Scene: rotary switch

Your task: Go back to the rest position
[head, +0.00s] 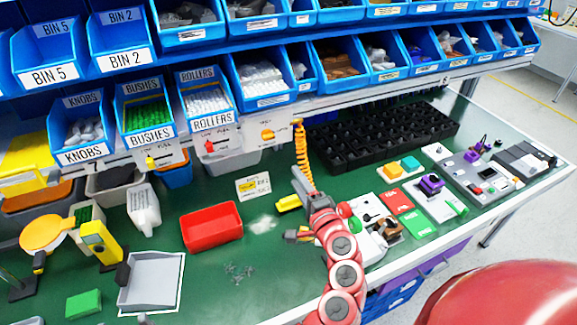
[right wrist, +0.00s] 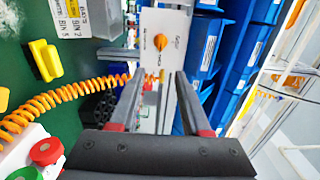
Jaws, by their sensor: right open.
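My right gripper (head: 303,183) is at the end of the red arm coming up from the bottom of the head view, over the green bench. In the right wrist view its two grey fingers (right wrist: 155,98) are spread apart with nothing held between them. Beyond the fingertips is a white panel with an orange rotary switch (right wrist: 160,42); the gripper is apart from it. The same orange switch (head: 268,134) shows in the head view on the strip under the bins. My left gripper is not seen.
An orange coiled cord (head: 303,155) hangs close to the right gripper. Yellow pieces (head: 289,203), a red tray (head: 211,227) and a red and green button box (head: 362,235) are nearby. Blue bins (head: 262,80) stand behind. A black grid tray (head: 383,135) lies at back right.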

